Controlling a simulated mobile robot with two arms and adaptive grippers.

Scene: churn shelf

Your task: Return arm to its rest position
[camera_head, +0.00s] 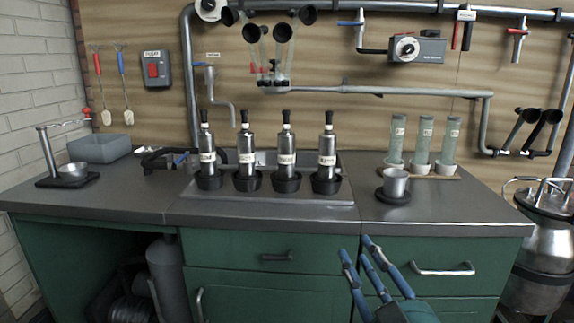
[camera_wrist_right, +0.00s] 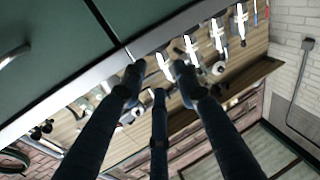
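My right gripper (camera_head: 356,248) is in front of the green cabinet (camera_head: 250,290), low at the bottom right of the head view. Its blue and dark fingers point up and toward the counter, spread apart with nothing between them. The right wrist view also shows the fingers of this gripper (camera_wrist_right: 158,76) apart and empty, with the counter edge and wall beyond, tilted. The gripper appears clear of the counter and drawers, though the exact gap is hard to tell. My left gripper is not in view.
Several metal bottles with black bases (camera_head: 286,155) stand on a tray (camera_head: 262,204) on the counter. A metal cup (camera_head: 396,183) and several green tubes (camera_head: 424,140) stand to the right. A drawer handle (camera_head: 442,270) sticks out right of my gripper. A metal churn (camera_head: 542,230) stands far right.

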